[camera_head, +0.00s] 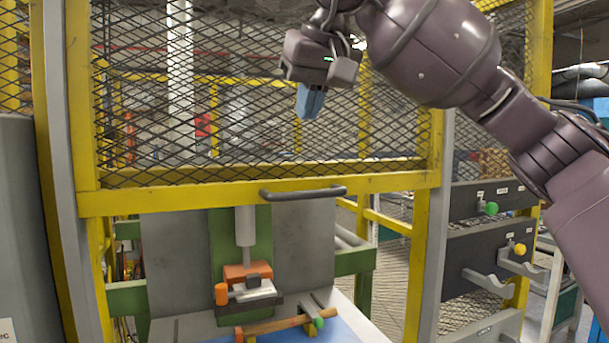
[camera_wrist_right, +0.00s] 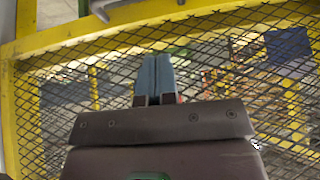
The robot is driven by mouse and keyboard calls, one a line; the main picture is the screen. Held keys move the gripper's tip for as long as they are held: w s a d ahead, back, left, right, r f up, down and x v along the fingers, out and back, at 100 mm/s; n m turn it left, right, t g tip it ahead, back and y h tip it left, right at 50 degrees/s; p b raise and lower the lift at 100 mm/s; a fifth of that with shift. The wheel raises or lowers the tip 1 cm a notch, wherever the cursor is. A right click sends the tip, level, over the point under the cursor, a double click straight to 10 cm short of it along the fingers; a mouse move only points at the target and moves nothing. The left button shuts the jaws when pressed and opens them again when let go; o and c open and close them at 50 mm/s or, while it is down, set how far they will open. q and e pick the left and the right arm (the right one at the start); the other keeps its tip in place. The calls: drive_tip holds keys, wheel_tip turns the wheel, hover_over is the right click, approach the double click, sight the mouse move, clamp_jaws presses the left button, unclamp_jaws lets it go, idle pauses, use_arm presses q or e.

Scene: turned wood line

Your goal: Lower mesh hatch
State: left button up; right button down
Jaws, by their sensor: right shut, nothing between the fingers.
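The mesh hatch (camera_head: 240,130) has black wire mesh in a yellow frame. Its bottom rail crosses the middle of the head view, with a dark handle bar (camera_head: 303,192) on it. The opening below the rail is clear of mesh. My right gripper (camera_head: 309,104) is in front of the upper mesh, above the handle and apart from it. Its blue fingers point down in the head view and are shut with nothing between them. In the right wrist view the shut fingers (camera_wrist_right: 154,75) show against the mesh and yellow frame (camera_wrist_right: 150,32). My left gripper is not in view.
Below the hatch stands a green machine with an orange and grey clamp (camera_head: 248,284) and a turned wooden piece (camera_head: 275,326) on its bed. Yellow posts (camera_head: 88,150) flank the opening. Dark panels with a green knob (camera_head: 490,208) and a yellow knob (camera_head: 519,249) stand at right.

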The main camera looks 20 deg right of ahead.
drive_tip(key=d+r, duration=0.1)
hover_over(304, 194)
drive_tip(key=shift+h, duration=0.3)
wheel_tip(304, 194, down, 8)
drive_tip(key=shift+w+r, duration=0.15)
drive_tip(key=shift+r, duration=0.1)
wheel_tip(304, 194, down, 3)
drive_tip(key=shift+f+p, duration=0.15)
drive_tip(key=shift+p, duration=0.2)
drive_tip(key=shift+f, duration=0.65)
drive_tip(key=shift+s, duration=0.2)
